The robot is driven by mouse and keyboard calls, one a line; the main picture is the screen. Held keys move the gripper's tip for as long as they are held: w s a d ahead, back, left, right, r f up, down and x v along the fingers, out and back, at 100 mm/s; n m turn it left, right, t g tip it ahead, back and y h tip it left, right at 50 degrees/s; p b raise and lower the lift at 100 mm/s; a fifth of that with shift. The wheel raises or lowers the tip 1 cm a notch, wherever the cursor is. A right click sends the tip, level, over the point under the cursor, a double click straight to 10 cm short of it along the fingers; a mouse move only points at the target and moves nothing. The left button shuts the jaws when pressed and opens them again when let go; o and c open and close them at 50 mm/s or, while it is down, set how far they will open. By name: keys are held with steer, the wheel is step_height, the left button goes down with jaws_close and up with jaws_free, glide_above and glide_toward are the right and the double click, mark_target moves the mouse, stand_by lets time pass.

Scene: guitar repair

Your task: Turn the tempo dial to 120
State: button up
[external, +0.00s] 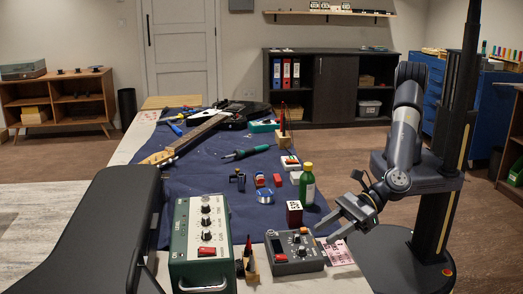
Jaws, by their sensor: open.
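A grey box (296,262) with small dials and a red button (281,258) sits at the near right corner of the bench. A green box (199,255) with a column of black knobs (205,222) and a red switch (206,251) stands to its left. I cannot read which dial is the tempo dial or where any dial points. My gripper (325,233) is open and empty, close to the right side of the grey box, with its fingers pointing left. I cannot tell whether it touches the box.
A dark red block (294,213) and a green bottle (307,185) stand behind the grey box. A small wooden holder (248,268) stands between the two boxes. A pink printed card (338,252) lies right of the grey box. A guitar (205,130) and a soldering iron (245,153) lie farther back.

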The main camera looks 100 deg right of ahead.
mark_target(303, 247)
steer(key=shift+p+x, duration=0.35)
steer(key=shift+x, duration=2.65)
jaws_close()
